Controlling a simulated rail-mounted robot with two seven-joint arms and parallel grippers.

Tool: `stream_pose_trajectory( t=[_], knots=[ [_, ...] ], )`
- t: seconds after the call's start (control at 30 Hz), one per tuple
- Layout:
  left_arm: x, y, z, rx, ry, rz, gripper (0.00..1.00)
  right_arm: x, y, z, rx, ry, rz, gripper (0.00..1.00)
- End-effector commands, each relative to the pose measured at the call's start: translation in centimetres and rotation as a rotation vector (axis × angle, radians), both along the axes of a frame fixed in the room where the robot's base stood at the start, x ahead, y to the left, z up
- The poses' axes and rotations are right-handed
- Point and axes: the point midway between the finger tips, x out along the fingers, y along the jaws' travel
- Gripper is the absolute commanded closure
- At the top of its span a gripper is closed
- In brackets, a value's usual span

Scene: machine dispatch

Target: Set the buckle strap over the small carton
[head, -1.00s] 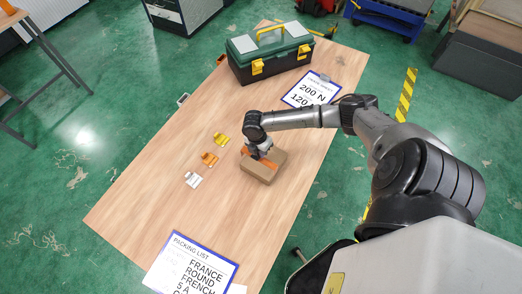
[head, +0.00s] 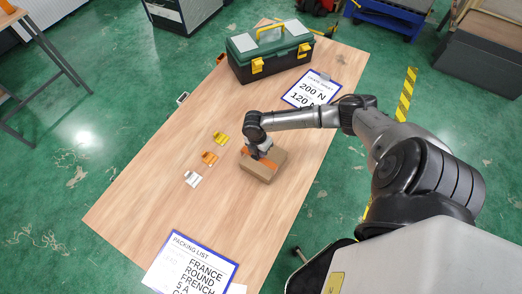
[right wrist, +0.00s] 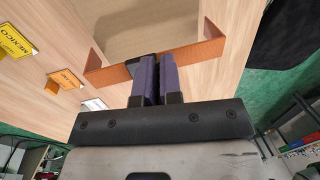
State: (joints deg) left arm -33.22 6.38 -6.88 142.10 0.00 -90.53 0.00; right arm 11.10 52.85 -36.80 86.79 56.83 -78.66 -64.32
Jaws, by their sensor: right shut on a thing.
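The small carton (head: 262,173) is a brown box on the wooden table, near the middle of the head view. The buckle strap (head: 246,151) is an orange band at the carton's top; it also shows in the right wrist view (right wrist: 112,75), with a bent flap at each end. My right gripper (head: 260,154) points down over the carton. In the right wrist view its purple-padded fingers (right wrist: 157,72) are shut on the middle of the strap. The carton (right wrist: 150,28) lies beyond the strap there, between the flaps. I cannot tell whether the strap touches it. My left gripper is not in view.
Yellow (head: 221,138), orange (head: 209,158) and white (head: 193,179) tags lie left of the carton. A packing list (head: 195,262) is at the near end. Table between is mostly clear.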

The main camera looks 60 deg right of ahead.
Motion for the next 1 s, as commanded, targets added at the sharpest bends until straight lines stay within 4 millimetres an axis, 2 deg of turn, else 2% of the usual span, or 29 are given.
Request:
stream_pose_trajectory(
  t=[1.0],
  knots=[
    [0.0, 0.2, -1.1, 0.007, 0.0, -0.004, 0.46, 0.0, 0.0, -2.0, 0.0, 0.0, 0.001, 1.0]
  ],
)
